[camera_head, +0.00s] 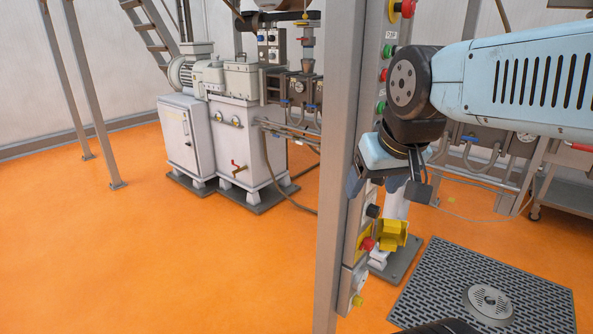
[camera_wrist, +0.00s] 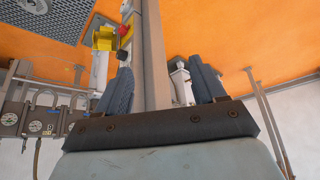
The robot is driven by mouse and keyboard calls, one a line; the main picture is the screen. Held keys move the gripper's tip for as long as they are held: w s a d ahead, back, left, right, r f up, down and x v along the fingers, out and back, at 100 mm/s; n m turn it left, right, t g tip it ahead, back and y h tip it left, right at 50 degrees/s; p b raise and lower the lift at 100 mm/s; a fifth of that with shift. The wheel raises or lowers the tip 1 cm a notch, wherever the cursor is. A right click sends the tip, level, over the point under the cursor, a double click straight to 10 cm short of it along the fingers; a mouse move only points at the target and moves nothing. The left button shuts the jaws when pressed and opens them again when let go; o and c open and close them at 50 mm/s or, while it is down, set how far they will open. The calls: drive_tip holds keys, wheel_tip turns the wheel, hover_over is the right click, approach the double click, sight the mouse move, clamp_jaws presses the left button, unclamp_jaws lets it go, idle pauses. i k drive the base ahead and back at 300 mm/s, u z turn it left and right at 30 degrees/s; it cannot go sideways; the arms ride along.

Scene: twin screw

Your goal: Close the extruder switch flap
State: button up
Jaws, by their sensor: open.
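The yellow extruder switch flap (camera_head: 394,230) stands open on the right side of its switch box on the grey post. The red button (camera_head: 367,243) beside it is uncovered. In the wrist view the flap (camera_wrist: 103,38) is at the upper left, next to the red button (camera_wrist: 122,30). My gripper (camera_head: 387,186) is open and empty, a little above the flap in the head picture and apart from it. In the wrist view its two blue fingers (camera_wrist: 163,84) are spread, with the post showing between them.
The tall grey post (camera_head: 340,170) carries several switches and buttons close to my gripper. A dark floor grate (camera_head: 440,285) lies at the lower right. A white machine (camera_head: 238,140) stands at the back. Open orange floor is at the left.

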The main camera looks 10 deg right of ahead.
sight(389, 231)
drive_tip(key=z, duration=0.05)
drive_tip(key=k, duration=0.5)
drive_tip(key=u, duration=0.5)
drive_tip(key=i, duration=1.45)
drive_tip(key=z, duration=0.45)
